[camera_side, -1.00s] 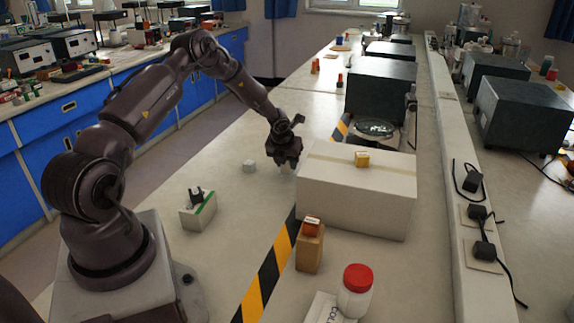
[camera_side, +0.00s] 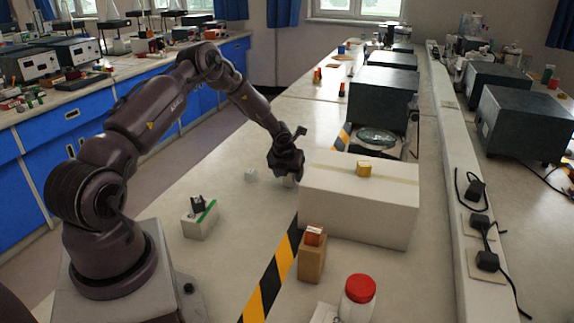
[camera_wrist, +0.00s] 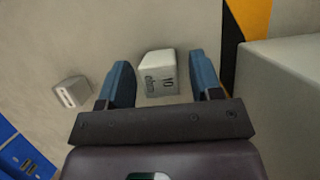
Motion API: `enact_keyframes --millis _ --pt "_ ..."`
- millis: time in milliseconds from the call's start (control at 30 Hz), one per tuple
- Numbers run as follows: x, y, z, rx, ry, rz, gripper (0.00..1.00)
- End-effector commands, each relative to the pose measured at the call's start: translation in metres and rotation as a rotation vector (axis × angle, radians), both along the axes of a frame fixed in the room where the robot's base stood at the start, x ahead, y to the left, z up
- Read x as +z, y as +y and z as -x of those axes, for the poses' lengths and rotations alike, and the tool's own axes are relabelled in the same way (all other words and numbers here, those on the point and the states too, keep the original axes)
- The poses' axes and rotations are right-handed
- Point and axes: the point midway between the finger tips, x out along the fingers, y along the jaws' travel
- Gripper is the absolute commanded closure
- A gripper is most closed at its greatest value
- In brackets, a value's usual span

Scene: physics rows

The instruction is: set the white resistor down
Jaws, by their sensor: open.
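The white resistor (camera_wrist: 160,76), a small white block with dark lettering, lies between the two fingers of my gripper (camera_wrist: 160,62) in the wrist view. The fingers are open, with a clear gap on the right side and a narrow one on the left. In the side view my gripper (camera_side: 287,172) is low over the bench, just left of the big white box. The resistor (camera_side: 288,182) shows there as a small pale patch under the gripper, mostly hidden. It appears to be at bench level; its contact with the bench is hard to see.
Another small white block (camera_wrist: 72,92) with a slotted face lies to the left; it also shows in the side view (camera_side: 251,174). A big white box (camera_side: 358,212) with a yellow block (camera_side: 364,169) on top stands close right of my gripper. Striped tape (camera_side: 268,278) crosses the bench.

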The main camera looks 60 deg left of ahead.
Motion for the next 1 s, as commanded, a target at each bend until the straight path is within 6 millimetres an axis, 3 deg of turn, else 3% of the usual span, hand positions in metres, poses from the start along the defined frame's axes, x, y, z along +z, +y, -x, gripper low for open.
enact_keyframes --millis 400,733,867,1000 --pt "0.077 -0.022 0.022 0.002 -0.003 -0.002 0.41" --pt "0.115 -0.037 0.031 0.026 -0.008 0.001 0.41" --pt "0.154 -0.063 0.031 0.178 -0.056 0.018 0.41" --pt "0.217 -0.114 0.045 0.495 -0.173 0.077 0.41"
